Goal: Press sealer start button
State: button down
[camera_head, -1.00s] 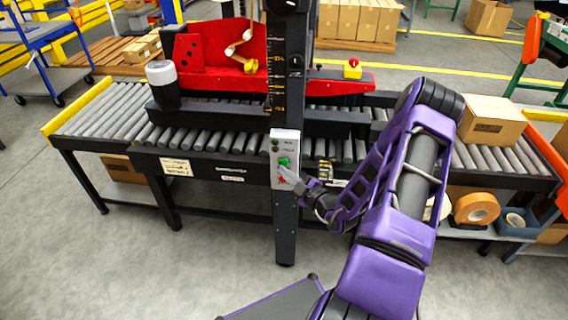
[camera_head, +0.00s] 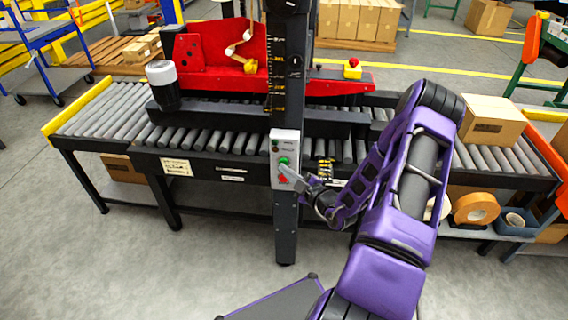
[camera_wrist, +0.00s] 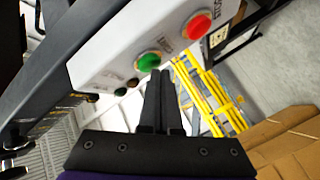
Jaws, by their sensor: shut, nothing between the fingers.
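The sealer's white control box (camera_head: 284,143) is fixed on a dark upright post. Its green button (camera_head: 284,160) also shows in the wrist view (camera_wrist: 149,61), with a red button (camera_head: 282,179) below it. The red one shows up and right in the wrist view (camera_wrist: 199,26). In the wrist view, the fingertips (camera_wrist: 159,75) appear just below the green button's edge. I cannot tell whether they touch it.
The roller conveyor (camera_head: 105,115) runs behind the post. A cardboard box (camera_head: 490,120) stands on its right end, and tape rolls (camera_head: 476,208) lie on a shelf below.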

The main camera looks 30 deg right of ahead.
jog(key=shift+w+d, duration=0.1)
jog(key=shift+w, duration=0.1)
jog(key=shift+s, duration=0.1)
jog(key=shift+s+a+p, duration=0.35)
jog(key=shift+s+a, duration=0.05)
jog(key=shift+s, duration=0.1)
jog(key=shift+s, duration=0.1)
jog(key=s+a+p, duration=0.1)
jog(key=s, duration=0.1)
jog(key=s+a+p, duration=0.1)
jog(key=s+a, duration=0.1)
jog(key=shift+s+a, duration=0.2)
jog(key=shift+s, duration=0.2)
dwell(1.0)
